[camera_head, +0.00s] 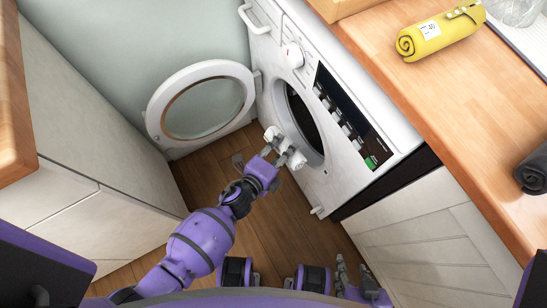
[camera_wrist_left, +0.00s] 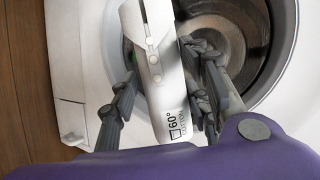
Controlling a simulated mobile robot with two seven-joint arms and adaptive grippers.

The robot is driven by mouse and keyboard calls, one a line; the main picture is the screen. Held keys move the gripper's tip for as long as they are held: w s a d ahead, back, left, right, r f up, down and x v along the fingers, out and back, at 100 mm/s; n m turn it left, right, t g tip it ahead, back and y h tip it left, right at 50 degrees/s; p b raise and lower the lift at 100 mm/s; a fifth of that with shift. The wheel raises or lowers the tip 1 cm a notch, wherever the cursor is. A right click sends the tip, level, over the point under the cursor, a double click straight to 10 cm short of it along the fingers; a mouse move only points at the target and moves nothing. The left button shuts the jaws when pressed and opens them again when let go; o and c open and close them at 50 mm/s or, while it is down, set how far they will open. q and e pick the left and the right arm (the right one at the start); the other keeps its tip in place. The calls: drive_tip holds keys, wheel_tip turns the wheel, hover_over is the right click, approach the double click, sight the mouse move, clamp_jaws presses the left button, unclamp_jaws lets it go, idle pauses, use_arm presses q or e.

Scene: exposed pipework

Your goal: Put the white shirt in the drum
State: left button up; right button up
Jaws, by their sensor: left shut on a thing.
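The white shirt (camera_head: 296,159) is a rolled bundle held at the front of the washing machine's round opening. In the left wrist view the shirt (camera_wrist_left: 158,65) shows buttons and a "60° cotton" mark. My left gripper (camera_head: 272,152) is shut on it, with one finger on each side of the roll in the left wrist view (camera_wrist_left: 162,95). The drum (camera_head: 298,112) is open and dark inside. In the left wrist view the drum's metal interior (camera_wrist_left: 222,40) lies behind and right of the shirt. My right gripper (camera_head: 343,272) is low at the bottom edge, partly cut off.
The round door (camera_head: 203,103) is swung open to the left. A wooden counter (camera_head: 430,100) on the right carries a yellow roll (camera_head: 438,34) and a dark roll (camera_head: 534,172). Cabinets flank the wooden floor (camera_head: 280,215) on both sides.

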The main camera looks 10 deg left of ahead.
use_arm(q)
drive_tip(key=w+d+b, duration=0.2)
drive_tip(key=w+d, duration=0.2)
drive_tip(key=w, duration=0.5)
drive_tip(key=w+d+b, duration=0.2)
drive_tip(key=w+d, duration=0.3)
drive_tip(key=w, duration=0.3)
drive_tip(key=shift+w+d, duration=0.3)
drive_tip(key=shift+w, duration=0.1)
use_arm(e)
drive_tip(key=shift+g, duration=0.3)
drive_tip(key=f, duration=0.1)
drive_tip(key=s+f, duration=0.1)
drive_tip(key=f, duration=0.1)
drive_tip(key=shift+s+d+f, duration=0.25)
drive_tip(key=shift+s+f, duration=0.1)
use_arm(q)
drive_tip(key=o, duration=1.4)
use_arm(e)
drive_tip(key=shift+w, duration=0.35)
use_arm(q)
drive_tip(key=shift+s+a, duration=0.1)
use_arm(e)
drive_tip(key=shift+s, duration=0.2)
use_arm(q)
drive_tip(key=v, duration=1.1)
drive_tip(key=shift+s+a+r, duration=0.15)
drive_tip(key=shift+s+r, duration=0.1)
drive_tip(key=shift+s, duration=0.1)
